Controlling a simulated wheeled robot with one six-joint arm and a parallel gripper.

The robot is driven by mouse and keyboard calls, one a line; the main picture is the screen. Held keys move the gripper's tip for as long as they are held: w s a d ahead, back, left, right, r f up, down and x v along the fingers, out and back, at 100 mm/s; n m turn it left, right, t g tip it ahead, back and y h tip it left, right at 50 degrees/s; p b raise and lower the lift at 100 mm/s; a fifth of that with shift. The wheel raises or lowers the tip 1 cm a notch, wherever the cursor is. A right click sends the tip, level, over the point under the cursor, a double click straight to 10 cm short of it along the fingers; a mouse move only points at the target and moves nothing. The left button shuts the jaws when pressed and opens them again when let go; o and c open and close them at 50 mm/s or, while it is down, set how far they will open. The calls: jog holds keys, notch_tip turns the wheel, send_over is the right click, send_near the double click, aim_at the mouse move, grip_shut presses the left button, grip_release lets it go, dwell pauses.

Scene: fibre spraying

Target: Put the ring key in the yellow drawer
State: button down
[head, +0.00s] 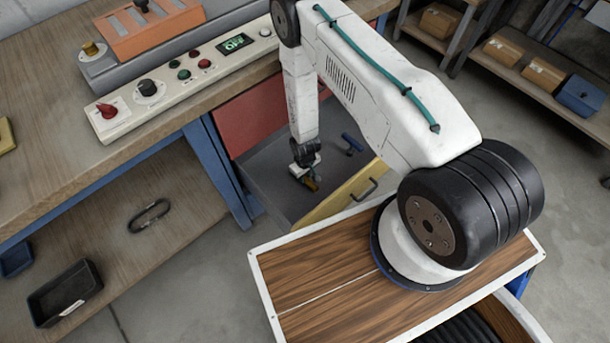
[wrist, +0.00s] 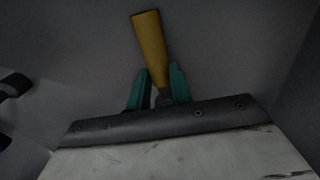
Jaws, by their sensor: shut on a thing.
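The yellow drawer (head: 335,201) stands pulled out under the bench, with a yellow front, a dark handle and a grey inside. My gripper (head: 308,178) is down inside it. In the wrist view my gripper's teal fingers (wrist: 158,92) are shut on the grey shank of a yellow-handled tool (wrist: 150,48); it also shows small in the head view (head: 311,185). I cannot make out a ring on it, so I cannot tell surely whether it is the ring key. Its lower end is hidden by my gripper. I cannot tell whether it touches the drawer floor.
A blue-handled tool (head: 352,142) lies in the drawer, right of my gripper. A red drawer front (head: 250,115) is beside it. The control panel (head: 180,80) is on the bench above. A dark oval link (head: 150,214) and a black bin (head: 65,293) are on the lower shelf.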

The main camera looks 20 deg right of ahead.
jog(key=shift+f, duration=0.1)
jog(key=c, duration=1.3)
grip_release()
jog(key=shift+o, duration=0.2)
jog(key=w+r, duration=0.2)
jog(key=r, duration=1.4)
jog(key=w+r, duration=0.3)
jog(key=r, duration=1.4)
jog(key=s+d+r+m, duration=0.1)
jog(key=s+r, duration=0.1)
jog(key=r, duration=0.6)
jog(key=s+d+r+m, duration=0.1)
jog(key=s+r, duration=0.1)
jog(key=r, duration=0.7)
jog(key=s+d+r+t, duration=0.1)
jog(key=s+r, duration=0.8)
jog(key=r, duration=0.3)
jog(key=s+r, duration=0.4)
jog(key=s, duration=0.4)
jog(key=s+r+m, duration=0.1)
jog(key=s+r, duration=0.3)
jog(key=s, duration=0.4)
jog(key=shift+s+d+m, duration=0.2)
jog(key=shift+d+m, duration=0.1)
jog(key=shift+d, duration=0.15)
